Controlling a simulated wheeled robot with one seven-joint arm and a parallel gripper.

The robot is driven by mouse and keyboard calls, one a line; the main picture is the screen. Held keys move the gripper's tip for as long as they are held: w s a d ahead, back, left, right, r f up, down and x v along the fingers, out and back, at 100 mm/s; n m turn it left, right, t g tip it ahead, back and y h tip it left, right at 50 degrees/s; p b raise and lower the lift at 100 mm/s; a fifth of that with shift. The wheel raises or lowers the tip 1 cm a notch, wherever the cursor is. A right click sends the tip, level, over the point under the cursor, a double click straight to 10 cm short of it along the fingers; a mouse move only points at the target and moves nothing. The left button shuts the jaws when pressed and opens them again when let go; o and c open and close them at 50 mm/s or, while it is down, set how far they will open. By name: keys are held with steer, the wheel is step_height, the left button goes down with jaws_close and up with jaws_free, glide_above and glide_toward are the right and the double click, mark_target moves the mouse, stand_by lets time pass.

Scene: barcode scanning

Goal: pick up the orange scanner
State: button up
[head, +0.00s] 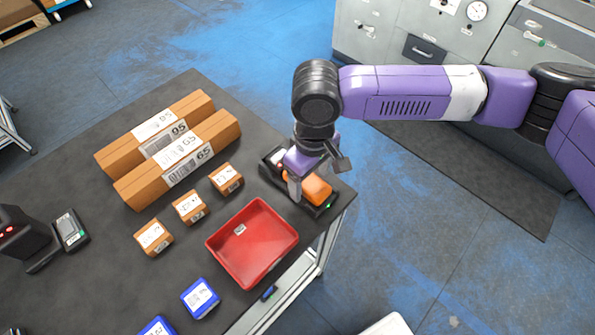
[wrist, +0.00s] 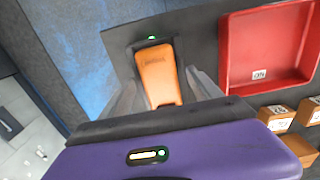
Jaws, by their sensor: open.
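The orange scanner (head: 316,189) sits in a black cradle (head: 327,208) near the table's right corner. A green light shows on the cradle. My gripper (head: 306,190) is over the scanner, pointing down, with its near finger beside the scanner's left side in the head view. In the wrist view the scanner (wrist: 158,75) lies between the two open grey fingers of my gripper (wrist: 165,92).
A red tray (head: 287,217) stands just left of the cradle. Small orange boxes (head: 190,207) and two long cartons (head: 180,160) lie farther left. Blue boxes (head: 200,298) lie at the front. The table edge (head: 345,215) is close on the right.

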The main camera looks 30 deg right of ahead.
steer(key=shift+f, duration=0.1)
steer(key=shift+c, duration=0.2)
jaws_close()
